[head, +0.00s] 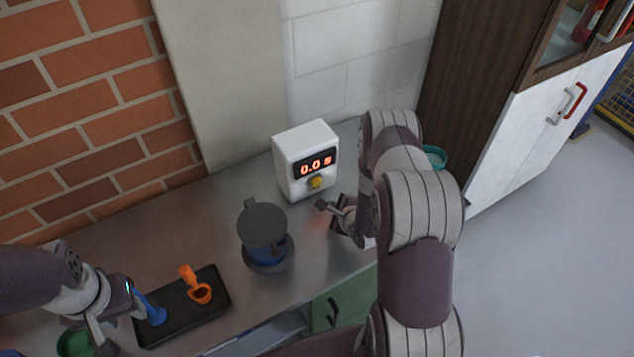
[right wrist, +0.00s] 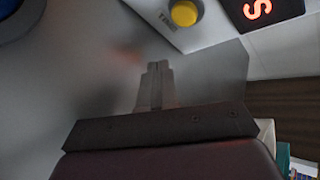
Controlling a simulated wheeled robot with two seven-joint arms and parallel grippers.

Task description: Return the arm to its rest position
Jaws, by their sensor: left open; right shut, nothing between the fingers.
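My right arm (head: 420,215) reaches over the right part of the counter. Its gripper (head: 322,205) is shut and empty, just in front of a white timer box (head: 293,148), below its yellow button (head: 317,182). In the right wrist view the closed fingers (right wrist: 155,85) have nothing between them, and the yellow button (right wrist: 184,13) shows above them, apart. The timer display reads 0.0 s in red. My left gripper (head: 108,338) is open at the lower left, beside a dark tray (head: 185,325); its fingertips are only partly clear.
The metal counter (head: 200,228) holds a dark lidded pot with a blue part (head: 264,232). The tray holds an orange scoop-like item (head: 198,287) and a blue one (head: 152,313). A green round container (head: 72,343) is at lower left. A teal round item (head: 434,157) is partly behind my right arm.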

